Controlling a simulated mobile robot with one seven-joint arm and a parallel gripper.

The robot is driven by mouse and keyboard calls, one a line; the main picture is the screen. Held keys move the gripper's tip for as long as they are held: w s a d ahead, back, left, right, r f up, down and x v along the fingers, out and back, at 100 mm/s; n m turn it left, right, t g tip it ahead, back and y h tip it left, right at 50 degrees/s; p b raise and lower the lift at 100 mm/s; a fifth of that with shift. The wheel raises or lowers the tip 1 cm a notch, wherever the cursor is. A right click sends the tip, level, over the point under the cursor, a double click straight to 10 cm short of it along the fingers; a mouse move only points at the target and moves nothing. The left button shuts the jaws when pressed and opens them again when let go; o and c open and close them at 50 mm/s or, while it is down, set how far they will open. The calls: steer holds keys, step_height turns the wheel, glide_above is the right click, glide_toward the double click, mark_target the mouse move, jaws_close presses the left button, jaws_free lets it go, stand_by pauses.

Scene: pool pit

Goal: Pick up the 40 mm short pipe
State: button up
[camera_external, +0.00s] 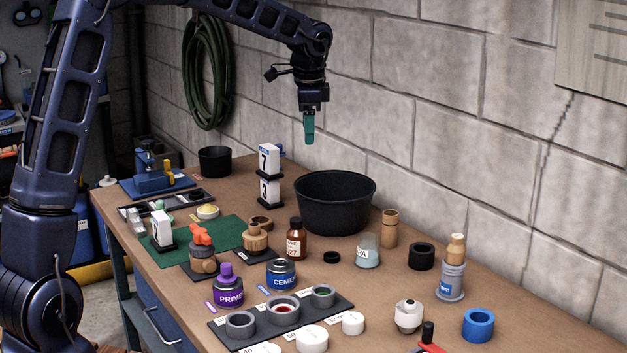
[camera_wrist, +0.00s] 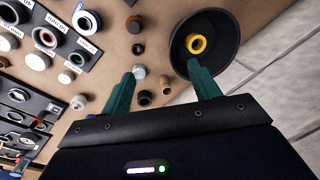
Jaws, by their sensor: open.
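No piece is clearly readable as the 40 mm short pipe. Short ring-shaped pieces in the external view are a blue one (camera_external: 478,325) at the front right and a black one (camera_external: 421,256) near the wall. A black tray (camera_external: 262,338) holds several short grey round pieces, with size labels along its front. In the wrist view a yellow ring (camera_wrist: 196,44) lies inside the black tub (camera_wrist: 222,68).
The black tub (camera_external: 335,205) stands near the block wall. Number blocks (camera_external: 270,176), a brown bottle (camera_external: 296,240), purple primer (camera_external: 228,289) and blue cement (camera_external: 281,274) cans stand upright on the bench. A grey tube (camera_external: 450,280) stands at the right.

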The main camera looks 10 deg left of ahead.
steer(key=w+d+f+m, duration=0.3)
steer(key=w+d+f, duration=0.1)
steer(key=d+f, duration=0.5)
steer(key=m+g, duration=0.2)
glide_above(392, 213)
step_height(392, 213, down, 8)
steer(key=shift+s+a, duration=0.1)
step_height(392, 213, down, 6)
steer(key=shift+r, duration=0.15)
steer(key=shift+f, duration=2.6)
steer(key=shift+c, duration=0.3)
steer(key=c, duration=1)
